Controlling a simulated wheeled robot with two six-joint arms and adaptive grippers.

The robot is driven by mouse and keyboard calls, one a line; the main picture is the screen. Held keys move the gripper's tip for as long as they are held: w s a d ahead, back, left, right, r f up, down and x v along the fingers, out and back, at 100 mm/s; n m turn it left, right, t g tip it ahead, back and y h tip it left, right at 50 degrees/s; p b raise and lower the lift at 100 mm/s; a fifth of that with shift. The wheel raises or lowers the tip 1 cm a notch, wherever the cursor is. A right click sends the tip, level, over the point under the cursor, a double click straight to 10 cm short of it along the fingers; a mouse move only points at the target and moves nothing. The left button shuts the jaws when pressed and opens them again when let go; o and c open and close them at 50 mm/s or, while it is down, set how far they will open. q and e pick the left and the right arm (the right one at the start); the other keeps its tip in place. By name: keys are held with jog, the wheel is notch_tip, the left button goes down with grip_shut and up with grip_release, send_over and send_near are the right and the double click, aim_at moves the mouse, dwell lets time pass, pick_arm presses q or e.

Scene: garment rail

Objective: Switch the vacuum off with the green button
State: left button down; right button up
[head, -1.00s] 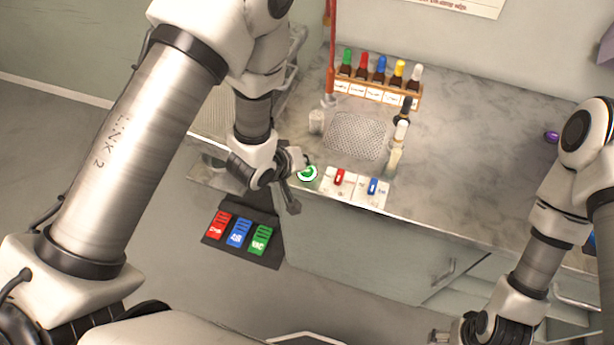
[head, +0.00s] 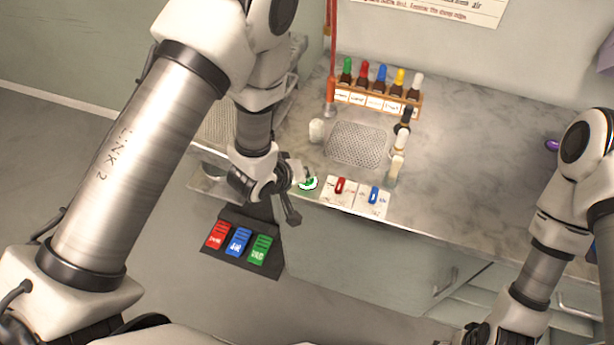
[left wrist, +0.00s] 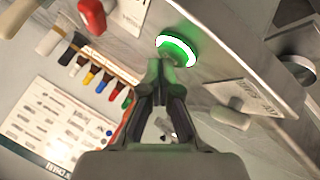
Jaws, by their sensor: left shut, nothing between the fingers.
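The green button (head: 308,183) has a bright white ring and sits at the front edge of the counter, left of the red and blue switches. It also shows in the left wrist view (left wrist: 176,48). My left gripper (head: 300,183) is shut and empty, its fingertips right beside the button. In the left wrist view the closed fingertips (left wrist: 160,68) are just below the button, tinted green; I cannot tell whether they touch it. My right gripper is cut off at the bottom edge of the head view, so its fingers do not show.
A red switch (head: 340,186) and a blue switch (head: 374,196) stand right of the button. A rack of dropper bottles (head: 378,97), a perforated plate (head: 356,143) and small bottles stand behind. Red, blue and green pedals (head: 240,243) are on the floor below. The counter's right side is mostly clear.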

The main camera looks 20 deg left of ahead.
pick_arm(q)
jog(key=shift+f, duration=0.15)
dwell(0.3)
jog(key=shift+s+f, duration=0.1)
jog(key=shift+f, duration=0.2)
jog(key=shift+r+p, duration=0.35)
notch_tip(320, 180, up, 6)
jog(key=p, duration=0.5)
jog(key=shift+r, duration=0.15)
